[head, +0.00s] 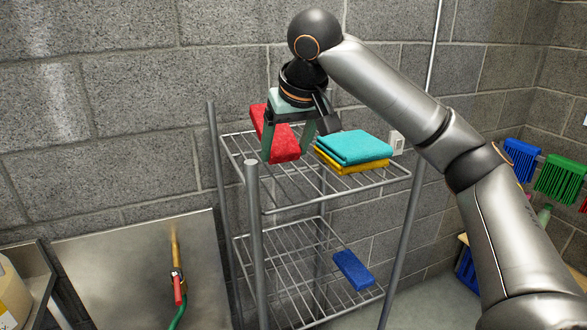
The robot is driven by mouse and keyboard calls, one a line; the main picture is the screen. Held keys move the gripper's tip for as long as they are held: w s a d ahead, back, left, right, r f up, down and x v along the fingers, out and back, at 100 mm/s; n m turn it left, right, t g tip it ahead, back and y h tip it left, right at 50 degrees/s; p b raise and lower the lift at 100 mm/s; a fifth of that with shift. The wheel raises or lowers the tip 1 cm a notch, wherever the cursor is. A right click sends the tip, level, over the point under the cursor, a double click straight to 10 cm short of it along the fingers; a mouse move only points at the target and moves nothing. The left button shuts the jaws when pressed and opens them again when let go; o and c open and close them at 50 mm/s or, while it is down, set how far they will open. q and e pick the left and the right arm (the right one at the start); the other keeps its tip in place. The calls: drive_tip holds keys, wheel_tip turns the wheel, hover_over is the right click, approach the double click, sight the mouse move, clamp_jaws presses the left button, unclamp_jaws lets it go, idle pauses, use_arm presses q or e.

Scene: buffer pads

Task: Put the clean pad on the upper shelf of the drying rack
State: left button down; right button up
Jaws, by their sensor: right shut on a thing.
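My right gripper (288,150) points down over the upper shelf of the drying rack (364,184), near its left half. It is shut on a red pad (283,147), which it holds tilted at shelf height. I cannot tell whether the red pad touches the wires. A teal pad (354,148) lies on a yellow pad (346,169) on the upper shelf, just right of the gripper. A blue pad (352,270) lies on the lower shelf (290,275) at the right. My left gripper is not in view.
A metal panel (125,270) with a green hose and brass-and-red nozzle (179,285) is at the left. Blue and green brushes (560,178) hang on the right wall. Rack posts (257,240) rise at the corners. The lower shelf is mostly bare.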

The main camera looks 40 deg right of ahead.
drive_tip(key=shift+w+d+f, duration=0.1)
drive_tip(key=shift+d+f, duration=0.4)
drive_tip(key=shift+f, duration=0.1)
drive_tip(key=f, duration=0.1)
drive_tip(key=d+f, duration=0.1)
drive_tip(key=f, duration=0.1)
drive_tip(key=shift+a+f, duration=0.15)
drive_tip(key=shift+f, duration=0.35)
drive_tip(key=shift+f, duration=0.1)
drive_tip(key=o, duration=1.3)
drive_tip(key=shift+c, duration=0.2)
drive_tip(key=v, duration=1.2)
